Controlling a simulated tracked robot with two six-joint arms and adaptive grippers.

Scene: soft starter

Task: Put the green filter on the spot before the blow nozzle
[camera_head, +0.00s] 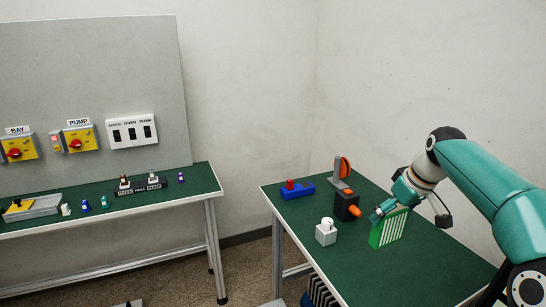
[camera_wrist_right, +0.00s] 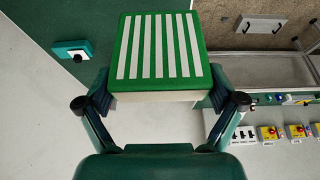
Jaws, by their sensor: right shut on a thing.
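The green filter (camera_head: 388,229), a green frame with white stripes, is roughly upright over the right table; I cannot tell whether its lower edge touches the top. My right gripper (camera_head: 385,209) is shut on its upper part. In the right wrist view the filter (camera_wrist_right: 160,48) sits between the two fingers. A dark block with an orange nozzle-like part (camera_head: 349,206), which looks like the blow nozzle, stands just left of the filter. No marked spot can be made out; the filter and arm may hide it. My left gripper is out of view.
On the right table (camera_head: 385,275) stand a white block with a knob (camera_head: 326,232), a blue block with a red button (camera_head: 297,189) and a grey stand with an orange disc (camera_head: 343,170). The table's front is clear. A bench with switches (camera_head: 131,133) stands left, across a gap.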

